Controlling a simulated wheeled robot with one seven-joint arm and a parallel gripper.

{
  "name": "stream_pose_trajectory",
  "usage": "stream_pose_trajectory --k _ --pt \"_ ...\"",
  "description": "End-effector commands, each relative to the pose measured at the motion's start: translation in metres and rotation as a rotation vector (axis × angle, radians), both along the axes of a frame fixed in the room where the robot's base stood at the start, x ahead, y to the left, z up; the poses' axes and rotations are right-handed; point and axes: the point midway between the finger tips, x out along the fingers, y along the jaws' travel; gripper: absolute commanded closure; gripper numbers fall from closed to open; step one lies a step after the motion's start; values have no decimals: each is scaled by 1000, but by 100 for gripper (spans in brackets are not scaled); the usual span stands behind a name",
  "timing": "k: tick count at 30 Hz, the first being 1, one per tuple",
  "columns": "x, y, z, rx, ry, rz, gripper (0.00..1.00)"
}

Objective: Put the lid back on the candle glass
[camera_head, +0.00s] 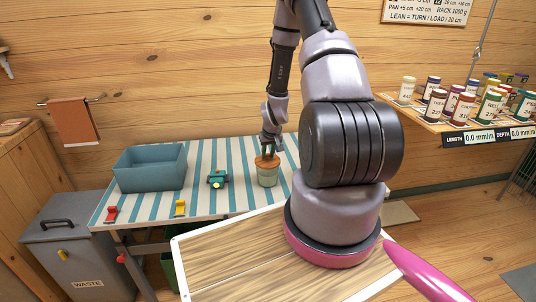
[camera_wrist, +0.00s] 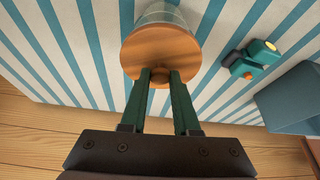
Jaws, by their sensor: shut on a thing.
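The candle glass (camera_head: 267,178) stands upright on the striped table, a pale greenish jar. Its round wooden lid (camera_head: 267,161) is at the glass's mouth in the head view. My gripper (camera_head: 268,151) comes down from above, shut on the lid's small knob. In the wrist view the green fingers of my gripper (camera_wrist: 160,76) meet at the knob, and the lid (camera_wrist: 160,48) covers much of the candle glass (camera_wrist: 161,13) behind it. I cannot tell whether the lid rests on the rim or hovers just above it.
A blue-grey bin (camera_head: 150,168) stands at the table's left. A small teal toy-like object (camera_head: 217,178) lies left of the glass. Red (camera_head: 111,214) and yellow (camera_head: 180,208) items lie by the front edge. The blue-white striped tabletop (camera_head: 236,190) is otherwise mostly clear.

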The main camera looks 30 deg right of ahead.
Motion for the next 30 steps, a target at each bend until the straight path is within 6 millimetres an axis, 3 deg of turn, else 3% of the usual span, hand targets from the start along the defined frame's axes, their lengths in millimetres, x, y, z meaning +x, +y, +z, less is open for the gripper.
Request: stream_pose_trajectory --k 12,13,15,16,22,23,25,30 --pt "0 0 0 0 0 0 100" --pt "0 0 0 0 0 0 67" --pt "0 0 0 0 0 0 40" --pt "0 0 0 0 0 0 36" --pt "0 0 0 0 0 0 36" --pt "0 0 0 0 0 0 32" --pt "0 0 0 0 0 0 6" --pt "0 0 0 0 0 0 6"
